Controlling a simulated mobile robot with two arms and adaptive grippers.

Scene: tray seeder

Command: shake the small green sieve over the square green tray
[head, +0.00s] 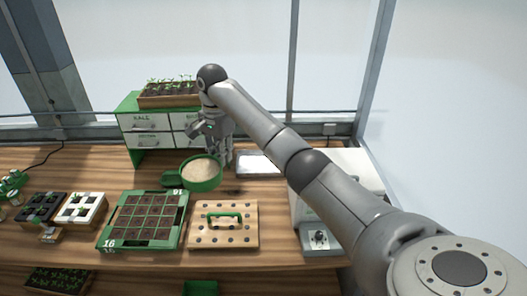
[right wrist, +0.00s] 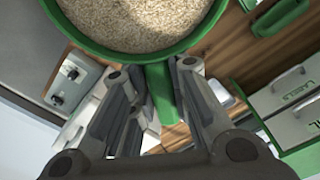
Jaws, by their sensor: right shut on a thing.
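The small green sieve (head: 217,180) is round and holds pale beige grains. It is near the back right corner of the square green tray (head: 183,228), not squarely over it; its height is hard to tell. The tray holds several dark soil cells and bears the number 16. My right gripper (head: 224,160) is behind the sieve, pointing down. In the right wrist view, its fingers (right wrist: 152,70) are shut on the sieve's green handle (right wrist: 162,95), and the sieve (right wrist: 100,50) looks about level. My left gripper is out of view.
A wooden board (head: 225,240) with holes and a green handle lies right of the tray. A drawer cabinet (head: 148,140) with a seedling box (head: 168,101) stands behind. Small black and white pots (head: 82,208) stand left. A pale machine (head: 318,238) stands right.

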